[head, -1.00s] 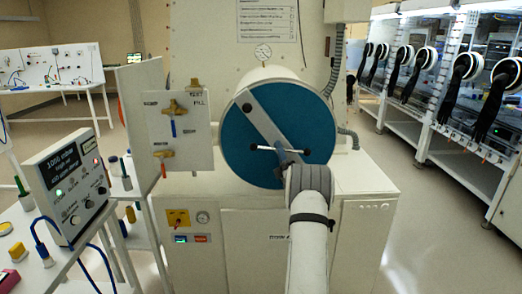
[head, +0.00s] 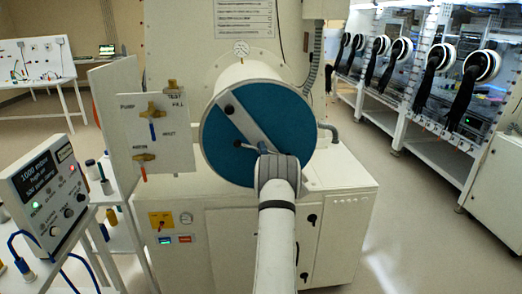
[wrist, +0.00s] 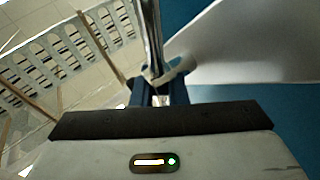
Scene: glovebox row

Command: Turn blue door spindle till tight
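The round blue door (head: 225,155) stands closed-looking in the middle of the head view, with a pale diagonal bar (head: 236,117) across it. The spindle's thin handle shows only its left end (head: 238,143) there; my wrist hides the rest. In the wrist view a metal rod (wrist: 151,35) runs down to between my gripper's blue fingers (wrist: 159,92), beside a whitish cylindrical piece (wrist: 178,71). The fingers are a narrow gap apart at the rod's lower end. I cannot tell whether they press on it.
A control box (head: 45,190) with lit indicators and blue cables is at the left. Gloveboxes (head: 425,75) with black gloves line the right. Open floor (head: 400,225) lies at the right front.

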